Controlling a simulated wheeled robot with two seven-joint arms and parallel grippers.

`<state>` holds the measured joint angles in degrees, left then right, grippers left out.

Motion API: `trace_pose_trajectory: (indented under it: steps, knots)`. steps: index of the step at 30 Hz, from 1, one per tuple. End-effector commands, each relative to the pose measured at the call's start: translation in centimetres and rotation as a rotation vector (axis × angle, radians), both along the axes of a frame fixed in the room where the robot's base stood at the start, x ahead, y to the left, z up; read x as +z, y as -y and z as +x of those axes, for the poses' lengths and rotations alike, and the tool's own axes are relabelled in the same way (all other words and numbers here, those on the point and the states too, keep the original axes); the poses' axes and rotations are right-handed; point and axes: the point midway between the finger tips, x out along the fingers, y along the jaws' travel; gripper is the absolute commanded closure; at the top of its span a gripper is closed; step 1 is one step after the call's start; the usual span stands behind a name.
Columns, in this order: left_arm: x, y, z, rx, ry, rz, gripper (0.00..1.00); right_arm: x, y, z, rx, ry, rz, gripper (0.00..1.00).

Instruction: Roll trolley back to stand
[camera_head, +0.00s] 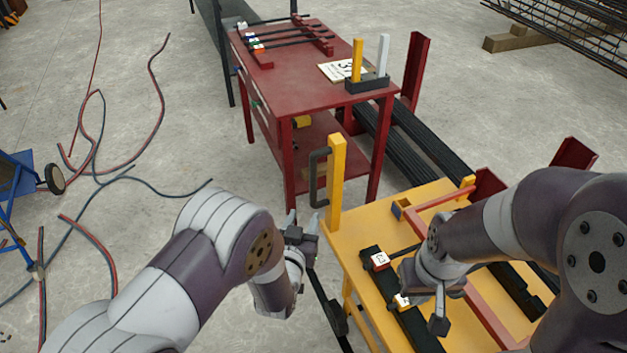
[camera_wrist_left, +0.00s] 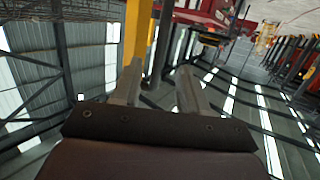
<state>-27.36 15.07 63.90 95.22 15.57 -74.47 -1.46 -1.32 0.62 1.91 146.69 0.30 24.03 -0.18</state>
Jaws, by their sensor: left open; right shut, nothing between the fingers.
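A yellow table-like trolley (camera_head: 357,235) stands at the lower right. My left gripper (camera_head: 303,226) is open and empty, just below and left of the post. The left wrist view shows its two spread fingers (camera_wrist_left: 160,85) with the yellow post (camera_wrist_left: 137,35) beyond them. My right gripper (camera_head: 438,318) is shut and empty over the trolley top, close to the small white marked blocks (camera_head: 380,261). Which piece is the stand is not clear.
A red table (camera_head: 300,75) with a lower shelf stands behind, carrying rods, a sign (camera_head: 344,70) and a black holder (camera_head: 368,83). Dark bars (camera_head: 405,145) lie on the floor to its right. Hoses (camera_head: 110,175) and a blue cart (camera_head: 15,185) are at left. Some floor between is clear.

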Motion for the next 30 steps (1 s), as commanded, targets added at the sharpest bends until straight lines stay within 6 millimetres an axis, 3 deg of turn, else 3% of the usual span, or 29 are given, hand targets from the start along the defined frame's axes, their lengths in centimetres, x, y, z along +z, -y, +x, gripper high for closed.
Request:
trace_pose_trajectory:
  steps: [3, 7, 15, 21, 30]
  knots:
    - [1.9, 0.0, 0.3, 0.012, 0.140, -0.027, 0.56, -0.2, 0.0, 0.0, 0.000, 0.000, 0.000, 1.00]
    - [2.5, 0.2, 1.5, 0.017, 0.176, -0.035, 0.56, -0.2, 0.0, 0.0, 0.000, 0.001, 0.000, 1.00]
    - [2.4, 1.5, 8.1, 0.018, 0.174, -0.033, 0.56, -0.4, 0.0, 0.0, 0.000, 0.000, 0.000, 1.00]
    - [2.4, 2.2, 11.7, 0.016, 0.172, -0.034, 0.56, -0.5, 0.0, 0.0, 0.000, 0.000, 0.000, 1.00]
    - [2.5, 2.4, 12.7, 0.015, 0.171, -0.033, 0.56, -0.5, 0.0, 0.0, 0.000, 0.000, 0.000, 1.00]
